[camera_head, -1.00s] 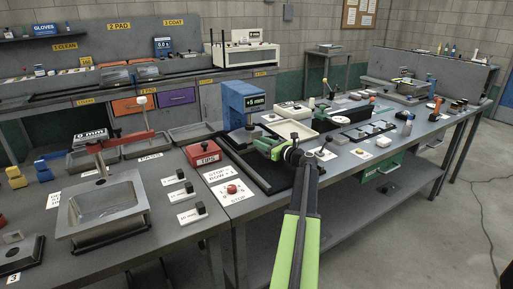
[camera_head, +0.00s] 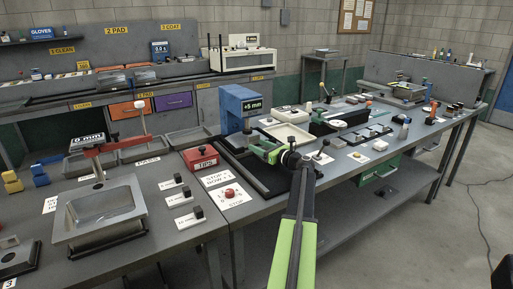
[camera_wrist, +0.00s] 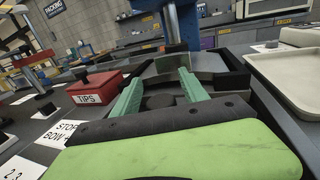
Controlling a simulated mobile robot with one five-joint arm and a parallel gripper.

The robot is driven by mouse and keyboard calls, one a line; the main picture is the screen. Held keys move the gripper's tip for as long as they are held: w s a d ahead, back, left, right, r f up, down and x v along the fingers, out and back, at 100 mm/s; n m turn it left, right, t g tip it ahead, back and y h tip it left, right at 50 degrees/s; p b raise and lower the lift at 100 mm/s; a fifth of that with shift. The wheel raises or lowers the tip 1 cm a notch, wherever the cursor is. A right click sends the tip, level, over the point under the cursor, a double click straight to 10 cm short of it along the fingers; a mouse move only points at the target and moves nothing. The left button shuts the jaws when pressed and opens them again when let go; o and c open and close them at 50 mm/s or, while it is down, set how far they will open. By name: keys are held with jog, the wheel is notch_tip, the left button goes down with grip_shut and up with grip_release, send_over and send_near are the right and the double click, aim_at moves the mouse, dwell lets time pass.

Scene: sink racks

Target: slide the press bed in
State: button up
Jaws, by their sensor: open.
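The blue press (camera_head: 240,105) stands on the bench with a small display reading about +5 mm. A black bed or rail assembly (camera_head: 262,182) extends from its foot towards the bench's front edge. My gripper (camera_head: 258,148) is low over this assembly, in front of the press column. In the wrist view, my gripper's two teal fingers (camera_wrist: 160,88) are spread apart. A dark round piece (camera_wrist: 160,101) shows between them; I cannot tell whether they touch it. A grey plate (camera_wrist: 172,64) lies beyond the fingertips, below the blue column. My gripper hides part of the bed.
A red TIPS box (camera_head: 201,158) and a red stop button (camera_head: 230,193) lie left of the bed. A pale tray (camera_head: 286,136) is close on its right. A metal sink basin (camera_head: 100,217) stands on the left bench.

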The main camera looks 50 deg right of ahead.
jog(key=s, duration=0.5)
jog(key=s+a, duration=0.1)
jog(key=s, duration=0.5)
jog(key=s+a, duration=0.1)
jog(key=s, duration=0.4)
jog(key=shift+s+a, duration=0.1)
jog(key=shift+s, duration=0.3)
